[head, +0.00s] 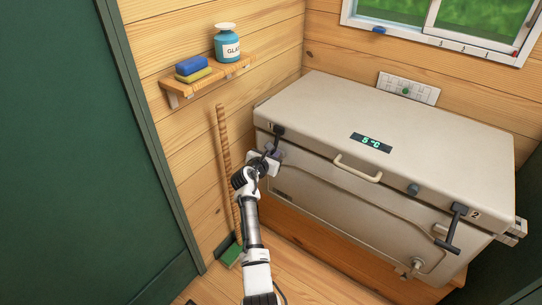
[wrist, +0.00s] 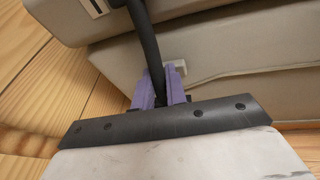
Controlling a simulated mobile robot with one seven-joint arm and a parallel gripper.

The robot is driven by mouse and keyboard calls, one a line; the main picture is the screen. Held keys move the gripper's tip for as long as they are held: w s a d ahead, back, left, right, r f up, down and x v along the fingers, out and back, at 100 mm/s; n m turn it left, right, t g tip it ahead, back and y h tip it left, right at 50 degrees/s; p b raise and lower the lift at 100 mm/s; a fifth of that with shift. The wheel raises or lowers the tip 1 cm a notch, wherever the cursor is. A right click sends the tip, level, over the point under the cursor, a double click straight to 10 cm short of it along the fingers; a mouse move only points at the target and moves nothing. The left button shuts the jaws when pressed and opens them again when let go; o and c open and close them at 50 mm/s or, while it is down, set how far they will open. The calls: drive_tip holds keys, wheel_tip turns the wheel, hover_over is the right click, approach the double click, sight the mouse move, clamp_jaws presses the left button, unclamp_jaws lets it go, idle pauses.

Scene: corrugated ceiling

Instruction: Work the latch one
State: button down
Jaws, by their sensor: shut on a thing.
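A large cream chest freezer (head: 310,105) stands against the back wall with its lid down. Latch one, a dark lever (head: 277,137) beside the mark "1", is at the left of its front. My gripper (head: 270,152) is at this latch. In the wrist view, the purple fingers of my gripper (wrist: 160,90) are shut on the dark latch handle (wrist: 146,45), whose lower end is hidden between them. A second dark latch (head: 453,228), beside the mark "2", is at the right of the front and hangs down.
A light handle (head: 358,168) sticks out from the lid's front. A wooden shelf (head: 207,80) with a teal bottle (head: 227,45) and sponges (head: 193,69) is on the left wall. A broom (head: 227,175) leans below it. A green door (head: 60,150) is at the left.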

drive_tip(key=shift+w+d, duration=0.1)
drive_tip(key=shift+d, duration=0.05)
drive_tip(key=c, duration=1.5)
unclamp_jaws()
drive_tip(key=shift+f, duration=0.1)
drive_tip(key=shift+o, duration=0.2)
drive_tip(key=v, duration=1.3)
drive_tip(key=shift+s+a+b, duration=0.25)
drive_tip(key=shift+s+b, duration=0.05)
drive_tip(key=shift+b, duration=0.1)
